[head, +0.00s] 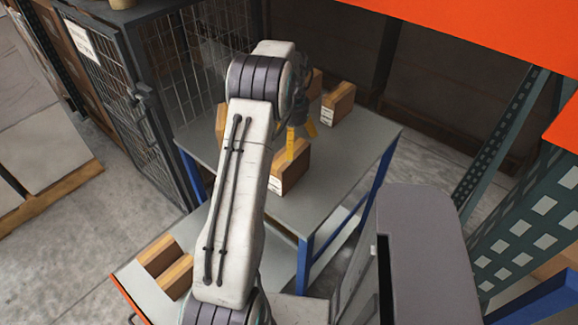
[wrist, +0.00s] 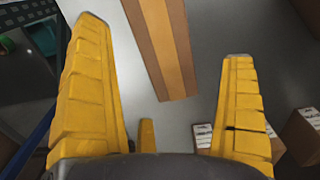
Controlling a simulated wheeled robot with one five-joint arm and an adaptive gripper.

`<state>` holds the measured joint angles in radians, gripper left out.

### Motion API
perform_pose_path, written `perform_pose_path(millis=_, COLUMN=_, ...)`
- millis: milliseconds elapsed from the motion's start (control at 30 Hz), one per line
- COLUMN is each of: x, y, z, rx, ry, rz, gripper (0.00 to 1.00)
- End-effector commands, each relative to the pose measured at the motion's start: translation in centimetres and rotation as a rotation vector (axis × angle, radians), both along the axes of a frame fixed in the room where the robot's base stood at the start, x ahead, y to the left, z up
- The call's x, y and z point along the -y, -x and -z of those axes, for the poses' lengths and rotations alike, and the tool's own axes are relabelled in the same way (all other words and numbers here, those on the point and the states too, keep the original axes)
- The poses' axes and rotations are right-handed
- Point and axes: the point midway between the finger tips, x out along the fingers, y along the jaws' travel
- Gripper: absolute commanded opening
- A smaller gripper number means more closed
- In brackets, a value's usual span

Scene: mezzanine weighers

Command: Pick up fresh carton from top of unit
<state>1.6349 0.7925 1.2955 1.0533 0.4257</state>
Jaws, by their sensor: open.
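The unit is a grey-topped table (head: 338,150) with blue legs, and several brown cartons stand on it. The nearest carton (head: 291,172) has a white label low on its side and lies just below my gripper (head: 301,138). Another carton (head: 338,104) stands further back to the right; others are partly hidden behind my arm. In the wrist view, my yellow fingers are spread wide and empty. A carton with a lighter top stripe (wrist: 165,45) lies ahead of them, between the fingertips in the picture. I cannot tell which carton is the fresh one.
Labelled cartons (wrist: 302,136) show at the right of the wrist view. A low surface (head: 135,275) at lower left holds cartons (head: 165,266). A wire-mesh cage (head: 170,65) stands behind left. Green perforated rack posts (head: 530,225) and an orange beam (head: 480,30) are at right.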

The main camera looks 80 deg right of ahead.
Motion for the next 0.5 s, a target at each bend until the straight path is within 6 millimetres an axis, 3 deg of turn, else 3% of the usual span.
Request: perform_pose_path(millis=500, x=-0.5, y=0.2, z=5.0, rx=0.001, ry=-0.003, rz=-0.002, gripper=1.0)
